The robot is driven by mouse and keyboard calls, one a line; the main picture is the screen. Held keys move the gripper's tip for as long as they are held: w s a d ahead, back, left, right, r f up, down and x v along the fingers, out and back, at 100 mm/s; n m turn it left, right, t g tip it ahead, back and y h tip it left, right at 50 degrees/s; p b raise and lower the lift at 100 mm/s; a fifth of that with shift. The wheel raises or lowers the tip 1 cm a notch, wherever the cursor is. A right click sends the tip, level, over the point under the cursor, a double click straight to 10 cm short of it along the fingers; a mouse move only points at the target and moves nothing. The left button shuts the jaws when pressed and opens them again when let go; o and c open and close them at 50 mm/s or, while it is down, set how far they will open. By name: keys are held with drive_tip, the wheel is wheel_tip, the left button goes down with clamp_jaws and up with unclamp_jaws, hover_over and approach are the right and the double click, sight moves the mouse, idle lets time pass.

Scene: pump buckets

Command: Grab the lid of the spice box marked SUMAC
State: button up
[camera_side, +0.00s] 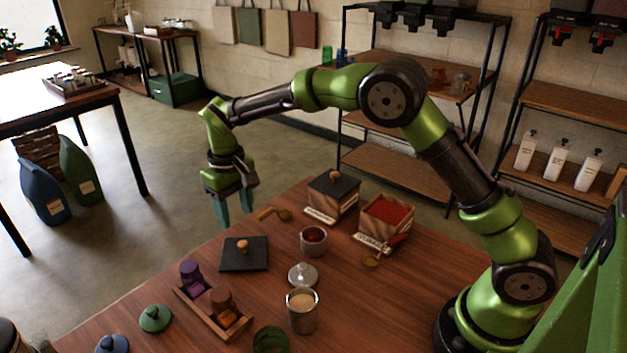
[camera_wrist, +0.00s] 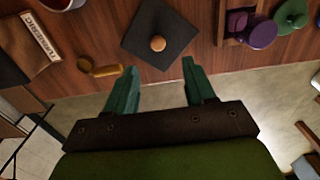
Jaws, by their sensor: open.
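One spice box (camera_side: 333,198) at the back of the table wears a dark square lid (camera_side: 334,184) with a wooden knob. A second spice box (camera_side: 387,219) beside it is open and full of red powder. My gripper (camera_side: 235,208) is open and empty, raised near the far table edge, apart from both lids. In the wrist view my gripper (camera_wrist: 159,68) points toward the loose lid.
A wooden scoop (camera_side: 275,214) lies near the closed box. A cup with red contents (camera_side: 313,240), a metal lid (camera_side: 302,275) and a canister (camera_side: 302,310) stand mid-table. A wooden tray (camera_side: 212,313) holds purple and brown jars. A green lid (camera_side: 155,318) lies left of it.

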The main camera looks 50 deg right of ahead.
sight(242, 243)
wheel_tip(242, 243, down, 9)
drive_tip(key=shift+s+d+r, duration=0.1)
drive_tip(key=shift+d+r, duration=0.05)
clamp_jaws()
idle(0.5)
